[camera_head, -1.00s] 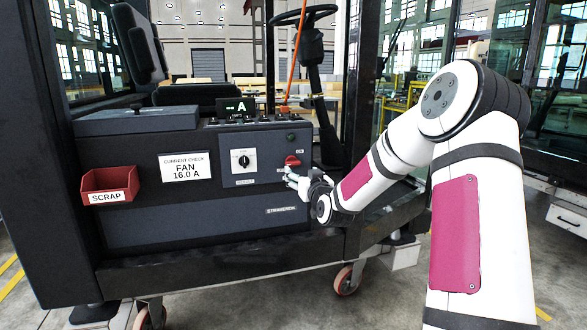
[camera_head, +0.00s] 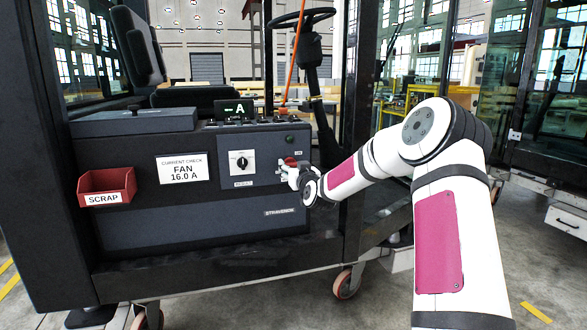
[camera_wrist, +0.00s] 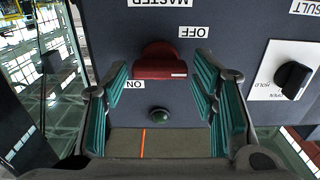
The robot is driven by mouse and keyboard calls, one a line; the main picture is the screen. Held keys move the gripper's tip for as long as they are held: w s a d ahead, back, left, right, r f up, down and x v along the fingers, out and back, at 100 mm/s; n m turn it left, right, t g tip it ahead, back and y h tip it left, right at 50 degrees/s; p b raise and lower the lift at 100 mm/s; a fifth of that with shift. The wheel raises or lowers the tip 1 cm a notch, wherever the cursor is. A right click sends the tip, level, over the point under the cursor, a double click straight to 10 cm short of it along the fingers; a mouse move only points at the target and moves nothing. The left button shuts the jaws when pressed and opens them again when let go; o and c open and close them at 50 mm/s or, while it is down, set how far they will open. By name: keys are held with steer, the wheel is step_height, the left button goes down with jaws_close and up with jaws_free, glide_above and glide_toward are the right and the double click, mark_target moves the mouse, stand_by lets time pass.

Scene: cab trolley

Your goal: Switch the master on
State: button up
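The red master knob (camera_wrist: 160,62) sits on the dark panel between the OFF label (camera_wrist: 193,31) and the ON label (camera_wrist: 135,84) in the wrist view, which shows the panel upside down. A white mark is on the knob's right end there, on the OFF label's side. My gripper (camera_wrist: 162,76) is open, with one teal-padded finger on each side of the knob. Visible gaps separate both fingers from it. In the head view the knob (camera_head: 290,160) is partly hidden by my gripper (camera_head: 287,172).
A green indicator (camera_wrist: 159,114) is near the knob. A HOLD selector (camera_head: 239,162) and a display reading "-- A" (camera_head: 236,110) are on the console. A red SCRAP bin (camera_head: 106,187) and a fan card (camera_head: 182,168) are at left. A steering column (camera_head: 322,125) stands behind.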

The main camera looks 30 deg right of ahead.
steer(key=c, duration=0.6)
steer(key=shift+m, duration=0.3)
steer(key=m, duration=0.3)
steer(key=shift+b, duration=0.3)
steer(key=m, duration=0.4)
steer(key=shift+d, duration=0.1)
steer(key=m, duration=0.5)
steer(key=shift+m, duration=0.3)
steer(key=m, duration=0.4)
steer(key=shift+f+m, duration=0.1)
steer(key=shift+m, duration=0.2)
